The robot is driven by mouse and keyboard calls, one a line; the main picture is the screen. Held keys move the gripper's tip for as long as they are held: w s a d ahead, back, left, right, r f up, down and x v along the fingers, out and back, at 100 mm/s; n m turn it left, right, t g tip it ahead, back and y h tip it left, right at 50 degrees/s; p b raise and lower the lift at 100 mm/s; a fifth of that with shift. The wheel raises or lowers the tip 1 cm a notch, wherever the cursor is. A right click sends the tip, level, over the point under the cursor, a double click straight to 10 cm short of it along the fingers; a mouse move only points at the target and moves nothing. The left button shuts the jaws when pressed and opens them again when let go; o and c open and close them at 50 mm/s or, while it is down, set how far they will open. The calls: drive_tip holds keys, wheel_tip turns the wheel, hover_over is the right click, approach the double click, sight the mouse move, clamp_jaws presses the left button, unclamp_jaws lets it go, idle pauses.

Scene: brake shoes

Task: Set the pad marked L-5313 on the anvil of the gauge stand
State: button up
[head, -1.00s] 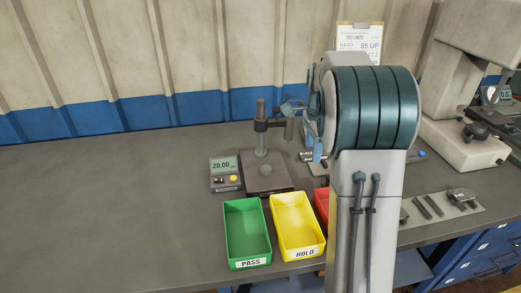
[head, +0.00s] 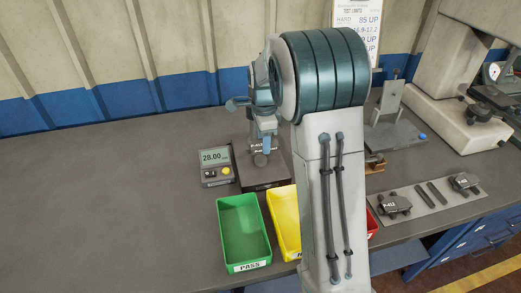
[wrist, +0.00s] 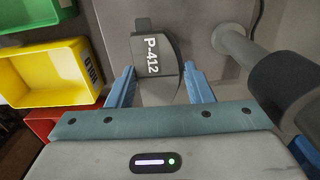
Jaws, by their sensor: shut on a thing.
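My gripper (wrist: 160,78) is shut on a dark grey pad (wrist: 165,84) in the wrist view. The white marking on this pad reads P-412, not L-5313. The gauge stand (head: 280,172) is behind my gripper in the head view, its post mostly hidden by my arm. In the wrist view the grey stand base (wrist: 195,15) lies below the pad, with round metal parts to the right. I cannot tell whether the pad touches the anvil. No marking L-5313 is legible in any view.
A readout (head: 215,168) shows 28.00. A green PASS bin (head: 243,240), a yellow bin (head: 283,230) and a red bin (head: 372,224) stand in front. A grey plate (head: 430,200) at right bears dark pads (head: 394,206) and bars. The bench's left is clear.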

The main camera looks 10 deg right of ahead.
sight(261, 143)
drive_tip(key=shift+a+f, duration=0.45)
drive_tip(key=shift+f, duration=1.8)
drive_tip(key=shift+f, duration=0.1)
drive_tip(key=shift+f, duration=0.15)
drive_tip(key=o, duration=1.2)
drive_tip(key=shift+c, duration=0.2)
